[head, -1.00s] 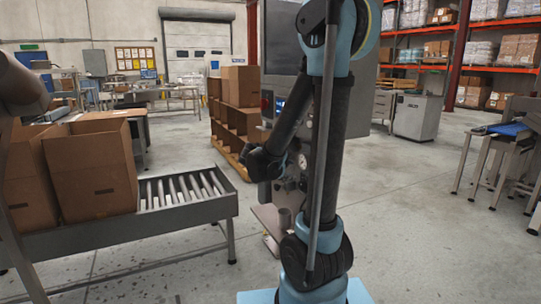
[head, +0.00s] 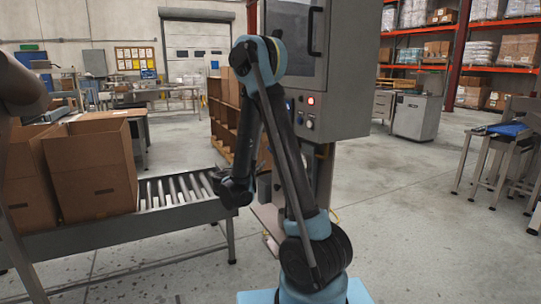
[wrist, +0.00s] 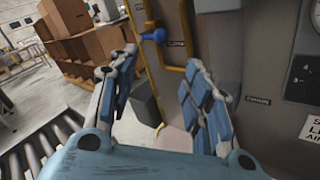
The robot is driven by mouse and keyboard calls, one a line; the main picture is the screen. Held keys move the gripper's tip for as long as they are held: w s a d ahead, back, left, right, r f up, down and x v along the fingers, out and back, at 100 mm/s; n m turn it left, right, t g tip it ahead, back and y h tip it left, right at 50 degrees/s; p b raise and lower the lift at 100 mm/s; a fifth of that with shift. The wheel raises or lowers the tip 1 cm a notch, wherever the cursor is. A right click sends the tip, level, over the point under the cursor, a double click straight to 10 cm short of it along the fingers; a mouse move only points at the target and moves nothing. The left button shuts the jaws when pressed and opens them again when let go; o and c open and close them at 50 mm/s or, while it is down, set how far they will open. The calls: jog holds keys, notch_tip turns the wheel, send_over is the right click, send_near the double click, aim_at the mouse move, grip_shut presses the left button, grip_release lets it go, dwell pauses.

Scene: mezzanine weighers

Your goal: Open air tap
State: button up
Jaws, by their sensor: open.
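The air tap shows in the wrist view as a blue handle (wrist: 154,35) on a yellow pipe (wrist: 140,80), beside a grey machine body. My gripper (wrist: 160,68) is open, its two blue padded fingers spread apart with nothing between them. The blue handle lies beyond the fingertips, nearer the left finger in the picture, and appears apart from both. In the head view my arm bends down to the left in front of the machine (head: 345,105), and the tap cannot be made out there. My gripper's fingers are not clear in that view.
A roller conveyor (head: 180,192) with cardboard boxes (head: 92,170) stands to the left, close to my wrist. A wooden shelf (head: 222,125) stands behind. The machine's panel has a lit red button (head: 311,101).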

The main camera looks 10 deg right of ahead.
jog(key=x, duration=1.7)
jog(key=shift+s, duration=0.15)
grip_shut()
